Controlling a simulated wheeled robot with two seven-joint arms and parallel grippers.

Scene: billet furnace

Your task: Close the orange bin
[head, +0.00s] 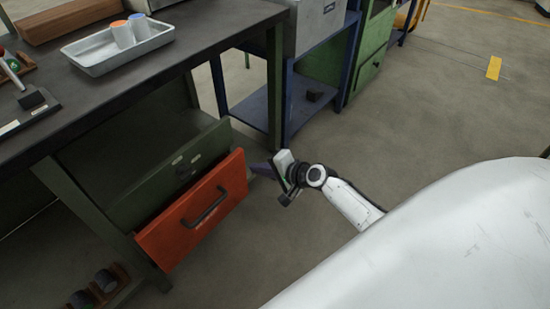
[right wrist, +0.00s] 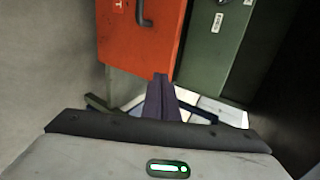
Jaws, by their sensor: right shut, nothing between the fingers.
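The orange bin (head: 195,212) has a flat orange front with a dark bar handle (head: 207,208). It sits under the dark workbench and stands out from the green drawer front (head: 170,175) behind it, so it is partly open. The orange front also shows at the top of the right wrist view (right wrist: 137,50). My right gripper (head: 261,169) is just right of the orange front's right edge, with its dark fingers shut and empty. In the right wrist view the fingers (right wrist: 161,85) point at the orange front's edge; I cannot tell whether they touch. My left gripper is out of view.
A blue shelf unit (head: 255,105) stands behind my right gripper. The floor to the right (head: 450,110) is mostly clear.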

